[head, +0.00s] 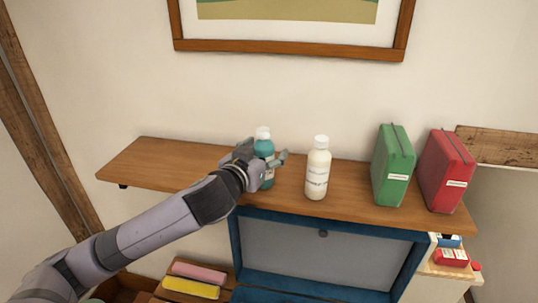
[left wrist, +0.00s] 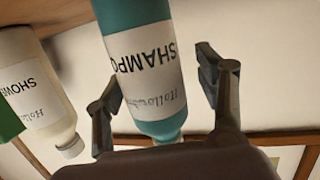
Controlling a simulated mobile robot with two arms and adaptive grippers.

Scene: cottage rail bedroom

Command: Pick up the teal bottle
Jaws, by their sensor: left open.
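The teal bottle (head: 264,148) stands upright on the wooden shelf (head: 145,165) and has a white cap. In the left wrist view the teal bottle (left wrist: 165,118) shows a white label reading "SHAMPO", and it appears upside down there. My left gripper (head: 266,162) is at the bottle, and its hand hides part of the body in the head view. In the left wrist view my left gripper (left wrist: 160,80) is open, with one finger on each side of the bottle and gaps visible. My right gripper is not in view.
A cream bottle (head: 318,170) stands close to the right of the teal one and also shows in the left wrist view (left wrist: 38,85). A green box (head: 392,165) and a red box (head: 446,170) stand farther right. The shelf's left end is clear. A framed picture (head: 290,45) hangs above.

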